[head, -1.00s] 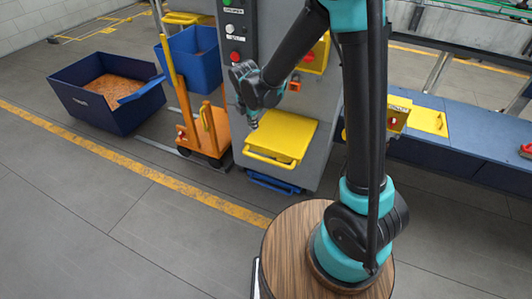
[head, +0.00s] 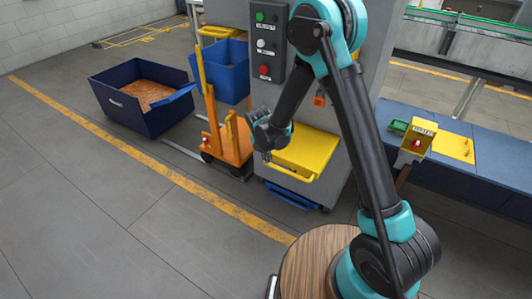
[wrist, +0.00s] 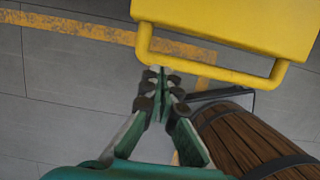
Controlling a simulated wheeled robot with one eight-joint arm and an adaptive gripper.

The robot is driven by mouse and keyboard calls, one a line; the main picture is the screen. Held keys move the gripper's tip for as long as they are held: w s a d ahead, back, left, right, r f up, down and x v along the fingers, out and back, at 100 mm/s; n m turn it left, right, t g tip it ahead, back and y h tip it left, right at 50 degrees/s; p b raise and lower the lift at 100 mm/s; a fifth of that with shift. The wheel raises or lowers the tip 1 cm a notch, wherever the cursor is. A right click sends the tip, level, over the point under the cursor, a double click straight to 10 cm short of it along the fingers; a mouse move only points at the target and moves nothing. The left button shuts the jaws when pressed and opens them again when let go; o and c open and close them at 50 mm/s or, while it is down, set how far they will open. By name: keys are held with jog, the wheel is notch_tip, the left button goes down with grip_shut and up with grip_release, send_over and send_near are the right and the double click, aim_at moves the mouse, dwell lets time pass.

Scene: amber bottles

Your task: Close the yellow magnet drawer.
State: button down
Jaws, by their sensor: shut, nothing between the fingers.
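The yellow magnet drawer (head: 312,150) juts out from the lower part of a grey machine. Its front carries a yellow bar handle (head: 283,173). In the wrist view the drawer (wrist: 235,22) fills the top right, with the handle bar (wrist: 215,68) below its edge. My gripper (head: 267,158) is at the left front corner of the drawer, and part of the arm covers that corner. In the wrist view my gripper (wrist: 160,70) is shut and empty, its tips by the left end of the handle bar. I cannot tell whether they touch it.
A blue tray (head: 292,194) sits below the drawer. An orange trolley (head: 233,145) stands left of the machine, with a blue bin (head: 222,72) behind it. A blue crate (head: 120,105) is farther left. A blue bench (head: 485,170) stands right. The left foreground floor is clear.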

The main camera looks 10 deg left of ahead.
aim_at(295, 130)
jog(key=shift+w+d+f, duration=0.25)
jog(key=shift+w, duration=0.45)
jog(key=shift+w+d+f, duration=0.2)
jog(key=shift+w, duration=0.45)
jog(key=shift+w+d+f, duration=0.25)
jog(key=shift+w, duration=0.45)
jog(key=w+d, duration=0.2)
jog(key=w, duration=0.5)
jog(key=w+d, duration=0.3)
jog(key=w, duration=0.4)
jog(key=w+d, duration=0.2)
jog(key=w, duration=0.5)
jog(key=shift+w+d, duration=0.1)
jog(key=shift+d, duration=0.3)
